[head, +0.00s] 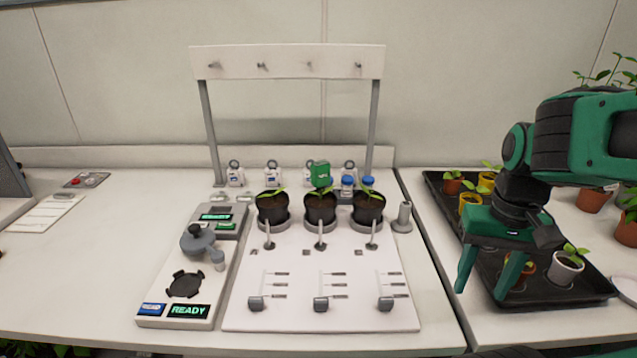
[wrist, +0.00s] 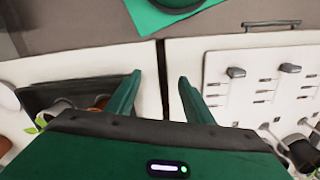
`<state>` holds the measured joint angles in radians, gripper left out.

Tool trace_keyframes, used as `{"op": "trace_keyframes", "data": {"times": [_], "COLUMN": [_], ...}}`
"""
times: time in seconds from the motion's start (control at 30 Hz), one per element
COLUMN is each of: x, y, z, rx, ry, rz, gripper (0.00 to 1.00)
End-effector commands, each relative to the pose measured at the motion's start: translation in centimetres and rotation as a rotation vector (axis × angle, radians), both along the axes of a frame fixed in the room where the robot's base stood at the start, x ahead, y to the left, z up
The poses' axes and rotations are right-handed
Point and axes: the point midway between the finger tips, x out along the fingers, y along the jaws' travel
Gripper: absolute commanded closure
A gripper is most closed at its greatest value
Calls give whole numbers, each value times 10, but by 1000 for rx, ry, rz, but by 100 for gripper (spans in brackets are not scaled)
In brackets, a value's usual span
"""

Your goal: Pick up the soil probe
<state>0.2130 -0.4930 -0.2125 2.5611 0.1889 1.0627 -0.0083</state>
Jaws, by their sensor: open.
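A small green block (head: 320,173), which looks like the head of the soil probe, stands upright at the middle black pot (head: 320,209). Its lower part is hidden by the pot and leaves. My gripper (head: 484,284) is open and empty, pointing down at the left edge of the plant tray, well to the right of the probe and nearer to me. In the wrist view the open fingers (wrist: 160,77) have nothing between them, with the gap between two white worktops beyond. I cannot make out the probe in the wrist view.
Black pots (head: 272,210) (head: 368,207) flank the middle one. A white slider panel (head: 345,250) lies in front, a grey cylinder (head: 403,215) to the right. A white rack frame (head: 290,61) rises behind. The dark tray (head: 590,297) holds several potted seedlings. The left worktop is mostly clear.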

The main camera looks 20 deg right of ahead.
Motion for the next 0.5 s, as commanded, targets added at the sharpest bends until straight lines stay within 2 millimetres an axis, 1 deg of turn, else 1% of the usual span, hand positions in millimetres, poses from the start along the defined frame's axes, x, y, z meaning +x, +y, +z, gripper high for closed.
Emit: {"op": "trace_keyframes", "data": {"times": [0.07, 0.17, 0.27, 0.3, 0.37, 0.4, 0.47, 0.5], "x": [8, 38, 86, 107, 141, 164, 197, 219], "y": [-3, -6, -7, -4, 2, 8, 20, 30], "z": [10, 29, 56, 67, 83, 93, 107, 115], "rx": [-10, -29, -55, -64, -75, -82, -87, -88], "ry": [-10, -4, -1, -2, -4, -7, -12, -15], "rz": [-23, -81, -168, -206, -268, -308, -367, -405], "gripper": [53, 53, 53, 53, 53, 53, 53, 53]}}
